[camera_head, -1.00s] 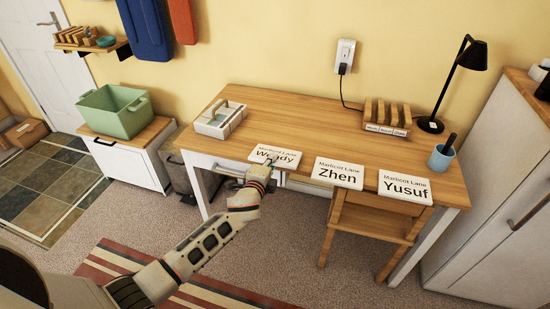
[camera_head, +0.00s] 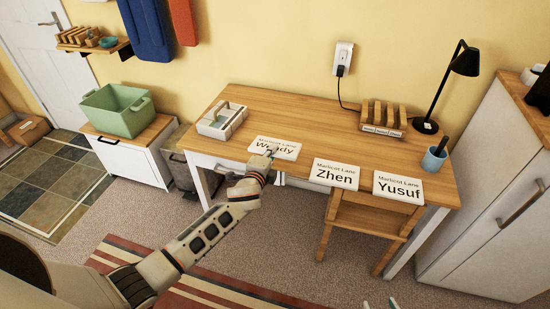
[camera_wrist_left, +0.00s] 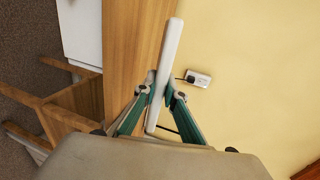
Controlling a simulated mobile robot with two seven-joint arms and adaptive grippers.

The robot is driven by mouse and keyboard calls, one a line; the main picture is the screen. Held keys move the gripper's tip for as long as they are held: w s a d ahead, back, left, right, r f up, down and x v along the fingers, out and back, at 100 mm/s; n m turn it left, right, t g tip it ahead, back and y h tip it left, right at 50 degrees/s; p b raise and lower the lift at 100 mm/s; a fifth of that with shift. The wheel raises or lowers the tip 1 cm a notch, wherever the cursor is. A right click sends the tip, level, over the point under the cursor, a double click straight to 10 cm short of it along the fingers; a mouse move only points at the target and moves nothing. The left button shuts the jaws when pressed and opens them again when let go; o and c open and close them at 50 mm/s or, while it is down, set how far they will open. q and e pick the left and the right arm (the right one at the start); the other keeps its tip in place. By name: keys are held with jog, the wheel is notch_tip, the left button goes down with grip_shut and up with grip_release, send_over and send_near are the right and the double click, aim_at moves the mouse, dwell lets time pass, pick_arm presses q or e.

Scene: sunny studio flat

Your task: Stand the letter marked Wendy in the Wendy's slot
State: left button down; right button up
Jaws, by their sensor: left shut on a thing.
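The white letter marked Wendy (camera_head: 262,146) is at the front left of the desk. My left gripper (camera_head: 270,153) is shut on its near edge. In the left wrist view the letter (camera_wrist_left: 170,50) is seen edge-on between the fingertips (camera_wrist_left: 160,93). It looks slightly raised, but the gap to the desk is hard to judge. The wooden letter rack (camera_head: 384,116) with upright dividers stands at the back right of the desk; its small front labels (camera_head: 381,131) are too small to read surely.
A black lamp (camera_head: 440,95) and a blue cup (camera_head: 434,159) flank the rack's right. A white caddy (camera_head: 222,121) stands at left. The desk's middle is clear.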

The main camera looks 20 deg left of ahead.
pick_arm(q)
jog(key=shift+r+p, duration=0.4)
jog(key=shift+r, duration=0.25)
jog(key=shift+r+p, duration=0.4)
jog(key=shift+r, duration=0.15)
jog(key=shift+r+p, duration=0.4)
jog(key=shift+r, duration=1.4)
pick_arm(e)
jog(key=shift+s+d+f+h, duration=0.15)
jog(key=shift+s+d+h, duration=0.25)
jog(key=shift+s+d, duration=0.3)
jog(key=shift+d, duration=0.1)
